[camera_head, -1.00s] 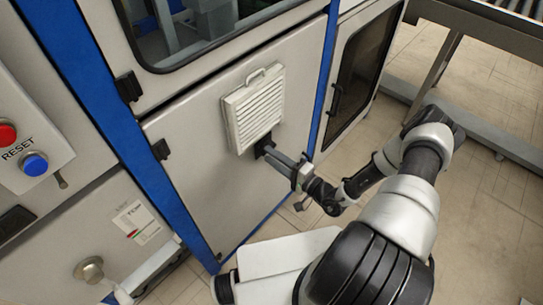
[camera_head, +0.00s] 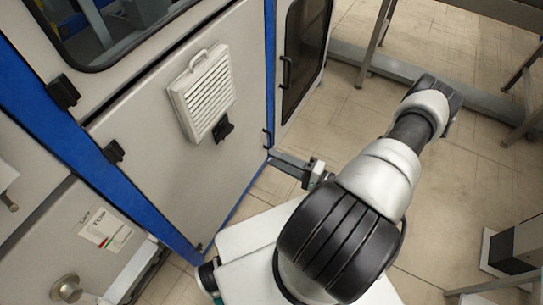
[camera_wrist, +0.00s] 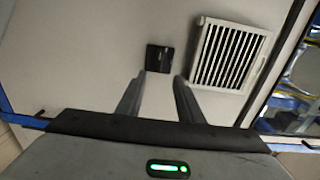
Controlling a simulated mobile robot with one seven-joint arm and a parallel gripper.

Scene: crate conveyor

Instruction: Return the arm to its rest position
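My arm shows in the head view, bent over the floor to the right of the machine cabinet. My gripper (camera_head: 288,163) points left toward the lower right edge of the cabinet door (camera_head: 160,165), partly hidden behind my arm. In the wrist view my gripper (camera_wrist: 157,82) has its two fingers apart with nothing between them. Beyond the fingertips are a black latch (camera_wrist: 160,58) and a white louvred vent (camera_wrist: 230,55) on the door panel. The latch (camera_head: 223,130) and vent (camera_head: 203,95) also show in the head view, clear of my gripper.
Blue frame posts (camera_head: 85,160) edge the cabinet. A dark-windowed door (camera_head: 303,60) stands behind my gripper. A metal frame (camera_head: 440,85) crosses the back right. A dark and white box (camera_head: 515,245) stands at the lower right. Tiled floor is open right of my arm.

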